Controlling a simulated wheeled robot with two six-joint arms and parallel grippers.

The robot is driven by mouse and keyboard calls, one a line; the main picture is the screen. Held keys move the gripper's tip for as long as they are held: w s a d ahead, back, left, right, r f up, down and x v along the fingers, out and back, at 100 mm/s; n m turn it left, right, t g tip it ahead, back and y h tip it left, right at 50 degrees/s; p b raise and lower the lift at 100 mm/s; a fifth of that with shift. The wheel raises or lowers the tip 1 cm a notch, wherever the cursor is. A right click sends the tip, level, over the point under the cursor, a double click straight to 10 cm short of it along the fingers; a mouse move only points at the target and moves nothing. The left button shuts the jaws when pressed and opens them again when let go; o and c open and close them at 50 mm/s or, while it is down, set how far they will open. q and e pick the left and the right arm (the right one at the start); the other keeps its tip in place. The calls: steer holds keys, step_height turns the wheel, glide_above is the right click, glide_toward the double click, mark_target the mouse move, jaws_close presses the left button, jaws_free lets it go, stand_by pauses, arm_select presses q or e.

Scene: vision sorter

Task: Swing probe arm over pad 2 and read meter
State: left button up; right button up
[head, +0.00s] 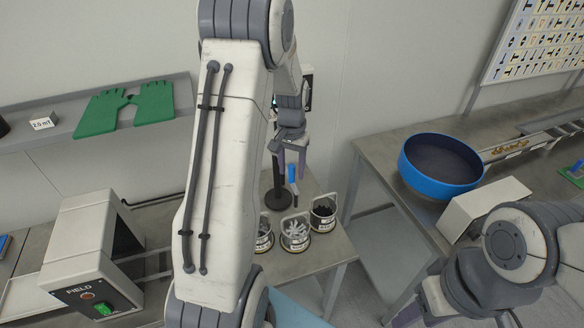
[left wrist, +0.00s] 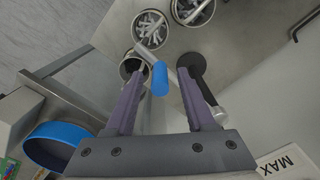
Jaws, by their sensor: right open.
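The probe arm's blue handle (head: 293,173) hangs beside a dark post on a round black base (head: 279,198). My left gripper (head: 291,160) is just above the handle, fingers pointing down. In the left wrist view, the fingers are apart and the blue handle (left wrist: 160,78) shows between and beyond them; contact is not clear. A device with a dark screen (head: 307,92) is mostly hidden behind my left arm; no reading shows. A white panel marked MAX (left wrist: 287,164) is cut off in the left wrist view. I cannot identify pad 2.
Handled cups of small parts (head: 296,233) stand near the bench's front edge. A FIELD box (head: 95,270) with a green switch is at lower left. Green gloves (head: 125,107) lie on the shelf. A blue bowl (head: 440,165) stands on the right table, across a gap.

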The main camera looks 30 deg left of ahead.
arm_select(q)
steer(key=shift+r, duration=0.1)
steer(key=shift+r, duration=0.35)
step_height(320, 180, up, 10)
steer(key=shift+f+b, duration=0.2)
steer(key=shift+b, duration=1.05)
steer(key=shift+d, duration=0.1)
steer(key=s+d+f+m+b, duration=0.15)
steer(key=s+d, duration=0.25)
steer(key=d, duration=0.6)
steer(key=s+d+f+m+b, duration=0.1)
steer(key=s+d+m, duration=0.3)
steer(key=d, duration=0.6)
steer(key=s+d+f+m+b, duration=0.1)
steer(key=s+d, duration=0.3)
steer(key=s, duration=0.4)
steer(key=s+d+f+m+h, duration=0.1)
steer(key=s+d+f+m, duration=0.2)
steer(key=s, duration=0.6)
steer(key=shift+d+f+b, duration=0.35)
steer(key=shift+d+b, duration=0.05)
steer(key=shift+d, duration=0.05)
